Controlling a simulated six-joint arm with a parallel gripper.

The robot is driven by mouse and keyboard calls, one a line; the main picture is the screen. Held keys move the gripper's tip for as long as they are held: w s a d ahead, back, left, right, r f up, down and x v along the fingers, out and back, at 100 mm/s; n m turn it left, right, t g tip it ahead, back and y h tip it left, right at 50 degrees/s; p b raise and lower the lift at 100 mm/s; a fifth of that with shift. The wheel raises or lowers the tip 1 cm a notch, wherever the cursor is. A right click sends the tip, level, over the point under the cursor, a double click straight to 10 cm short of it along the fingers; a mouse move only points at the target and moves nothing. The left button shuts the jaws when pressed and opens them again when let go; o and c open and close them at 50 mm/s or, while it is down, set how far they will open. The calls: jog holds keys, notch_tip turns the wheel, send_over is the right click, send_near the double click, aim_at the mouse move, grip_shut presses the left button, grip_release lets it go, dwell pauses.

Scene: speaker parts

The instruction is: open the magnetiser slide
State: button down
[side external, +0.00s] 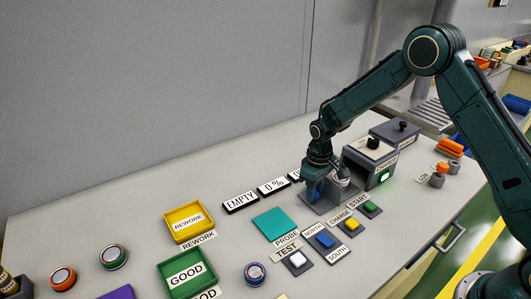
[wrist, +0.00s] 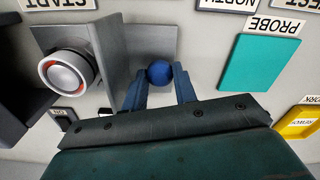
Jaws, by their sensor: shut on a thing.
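The magnetiser (side external: 371,164) is a dark grey box with a black knob on top and a lit green lamp on its front. Its grey slide (side external: 327,205) lies on the table at the box's left, with an upright grey wall across it in the wrist view (wrist: 118,52). A round speaker part (wrist: 68,72) with a silver rim and red ring sits on the slide, between that wall and the dark box. My gripper (side external: 317,192) points down over the slide's outer end. Its blue fingers (wrist: 159,84) are shut on the slide's round blue knob (wrist: 159,72).
Blue, yellow and green buttons (side external: 325,240) line the front. Yellow rework (side external: 172,230) and green good (side external: 171,287) trays stand farther left.

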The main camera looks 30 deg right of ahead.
jog(key=c, duration=1.4)
grip_release()
jog(key=shift+r, duration=0.15)
notch_tip(320, 180, up, 14)
jog(key=shift+f, duration=0.2)
